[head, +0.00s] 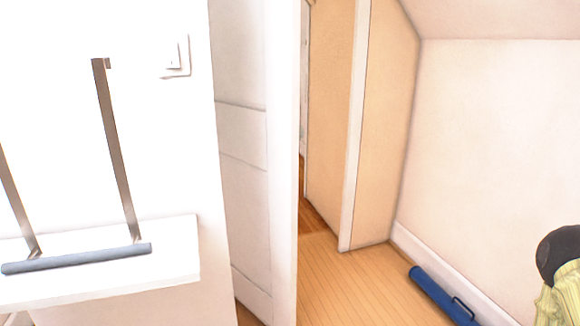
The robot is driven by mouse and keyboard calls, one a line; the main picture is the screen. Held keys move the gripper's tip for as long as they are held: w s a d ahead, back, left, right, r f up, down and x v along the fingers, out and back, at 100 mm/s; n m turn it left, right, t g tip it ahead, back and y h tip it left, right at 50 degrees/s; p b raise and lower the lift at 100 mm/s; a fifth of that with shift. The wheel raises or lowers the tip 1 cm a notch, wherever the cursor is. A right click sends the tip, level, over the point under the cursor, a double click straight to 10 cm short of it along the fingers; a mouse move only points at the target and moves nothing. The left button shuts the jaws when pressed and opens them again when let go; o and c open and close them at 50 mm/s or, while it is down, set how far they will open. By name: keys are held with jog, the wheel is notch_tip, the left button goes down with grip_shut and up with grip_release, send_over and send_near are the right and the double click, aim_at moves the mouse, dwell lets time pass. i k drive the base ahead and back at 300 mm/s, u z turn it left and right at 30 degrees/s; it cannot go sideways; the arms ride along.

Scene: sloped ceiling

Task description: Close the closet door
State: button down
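A white panelled door (243,190) stands left of centre in the head view, just past the end of a white wall. It is upright and turned steeply to me, with its pale long edge (284,170) toward the middle. It looks open, but I cannot tell by how much, nor for certain that it is the closet door. Its lower end runs out of the picture, and no handle shows on it. My gripper is not in view.
A white shelf (170,272) with metal brackets and a blue-grey bar juts out at left. A light switch (177,58) is above it. A blue tube (440,294) lies by the right wall. A dark round thing (559,255) above yellow-green material is at lower right. Wooden floor (345,285) is clear mid-picture.

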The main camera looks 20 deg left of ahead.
aim_at(255, 45)
jog(key=u, duration=0.5)
jog(key=i, duration=1.1)
jog(key=u, duration=0.3)
